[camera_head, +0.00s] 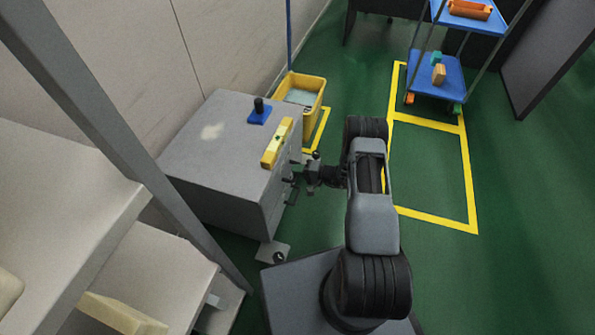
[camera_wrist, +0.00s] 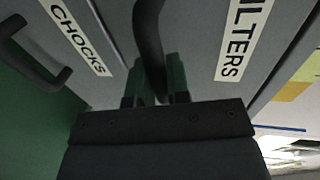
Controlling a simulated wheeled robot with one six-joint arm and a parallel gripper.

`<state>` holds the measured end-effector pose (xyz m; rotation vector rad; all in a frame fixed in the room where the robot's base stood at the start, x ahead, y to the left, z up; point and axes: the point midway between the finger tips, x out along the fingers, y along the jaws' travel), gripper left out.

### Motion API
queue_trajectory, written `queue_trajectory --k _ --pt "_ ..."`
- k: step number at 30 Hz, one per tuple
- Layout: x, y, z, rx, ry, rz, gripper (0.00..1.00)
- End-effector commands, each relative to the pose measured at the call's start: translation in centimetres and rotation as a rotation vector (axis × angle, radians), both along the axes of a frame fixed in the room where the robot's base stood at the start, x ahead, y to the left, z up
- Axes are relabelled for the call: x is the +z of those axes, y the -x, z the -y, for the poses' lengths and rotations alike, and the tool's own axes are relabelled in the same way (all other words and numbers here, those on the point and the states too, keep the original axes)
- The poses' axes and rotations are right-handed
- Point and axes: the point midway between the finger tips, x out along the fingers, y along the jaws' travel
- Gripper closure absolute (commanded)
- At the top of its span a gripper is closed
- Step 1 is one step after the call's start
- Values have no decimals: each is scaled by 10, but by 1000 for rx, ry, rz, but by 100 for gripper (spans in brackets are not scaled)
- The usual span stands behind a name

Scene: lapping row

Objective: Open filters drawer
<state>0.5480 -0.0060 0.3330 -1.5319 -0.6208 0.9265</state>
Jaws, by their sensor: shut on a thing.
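The grey drawer cabinet (camera_head: 215,135) stands left of my arm in the head view, its front facing right. In the wrist view the filters drawer (camera_wrist: 210,90) shows a label reading "ILTERS", its first letter cut off. The dark bar handle (camera_wrist: 149,35) lies left of that label. My gripper (camera_wrist: 155,80) is shut on this handle, its green-grey fingers on either side. In the head view my gripper (camera_head: 310,172) is at the cabinet's front, near its upper part. Whether the drawer stands out from the cabinet is not clear.
The chocks drawer (camera_wrist: 75,35) and its handle (camera_wrist: 40,60) are beside the filters drawer. A yellow level (camera_head: 277,145) and a blue-based item (camera_head: 259,114) lie on the cabinet. A yellow bucket (camera_head: 312,95) stands behind. Green floor (camera_head: 430,175) is free to the right.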

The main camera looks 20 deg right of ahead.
Motion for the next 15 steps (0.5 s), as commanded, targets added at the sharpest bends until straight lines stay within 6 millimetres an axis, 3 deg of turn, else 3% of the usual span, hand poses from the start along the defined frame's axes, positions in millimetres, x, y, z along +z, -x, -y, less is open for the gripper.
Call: queue_trajectory --k 10,15 --pt "0 2 3 -1 0 0 100" --pt "0 12 21 -5 0 0 100"
